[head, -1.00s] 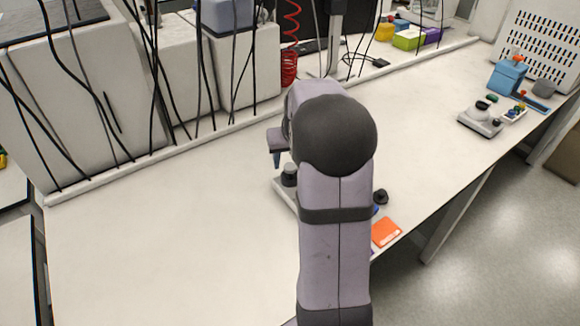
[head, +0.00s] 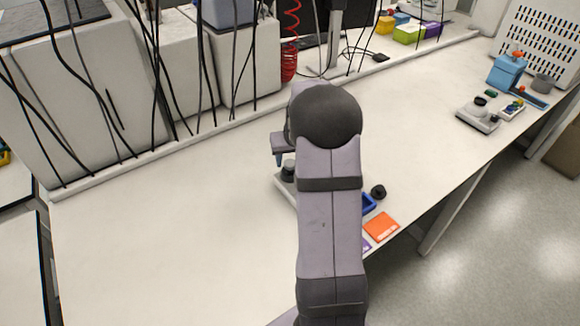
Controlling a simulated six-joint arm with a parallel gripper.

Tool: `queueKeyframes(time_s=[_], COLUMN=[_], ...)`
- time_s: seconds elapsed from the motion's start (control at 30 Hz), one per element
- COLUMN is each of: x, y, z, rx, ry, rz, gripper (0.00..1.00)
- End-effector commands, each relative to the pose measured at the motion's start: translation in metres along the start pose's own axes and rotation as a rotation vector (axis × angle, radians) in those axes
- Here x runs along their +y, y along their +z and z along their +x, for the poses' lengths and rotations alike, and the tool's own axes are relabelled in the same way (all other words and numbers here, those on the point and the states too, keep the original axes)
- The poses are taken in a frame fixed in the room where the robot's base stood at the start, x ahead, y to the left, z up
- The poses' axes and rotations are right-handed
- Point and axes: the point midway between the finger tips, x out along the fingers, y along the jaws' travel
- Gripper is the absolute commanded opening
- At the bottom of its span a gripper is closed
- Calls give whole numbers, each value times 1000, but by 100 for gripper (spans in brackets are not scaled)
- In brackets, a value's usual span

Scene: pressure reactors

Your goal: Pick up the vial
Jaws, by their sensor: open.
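I cannot make out a vial; it may be hidden behind my arm or too small to tell. My gripper (head: 279,159) shows only in part, at the left of my arm's end. A bluish finger points down from it, and the rest is hidden behind my arm. It hangs just above and left of a dark-topped piece (head: 288,168) on a pale device (head: 285,186), which my arm partly covers. I see nothing held in the visible part of the gripper.
Right of my arm are a blue tray (head: 369,204), a black round piece (head: 378,191) and an orange square (head: 381,227) near the bench edge. A similar pale device (head: 478,118) and a blue box (head: 507,72) stand far right. The bench (head: 170,240) is clear at left.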

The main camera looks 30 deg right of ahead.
Motion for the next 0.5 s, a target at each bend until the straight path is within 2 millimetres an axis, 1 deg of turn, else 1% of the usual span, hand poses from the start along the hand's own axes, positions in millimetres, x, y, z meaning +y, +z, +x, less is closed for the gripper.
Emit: queueKeyframes(time_s=[0.2, 0.33, 0.5], x=[-1, -1, -1], y=[0, 0, 0], z=[20, 25, 26], rx=[-2, 1, 2], ry=[0, 0, 0], rz=[0, 0, 0], gripper=[50, 50, 50])
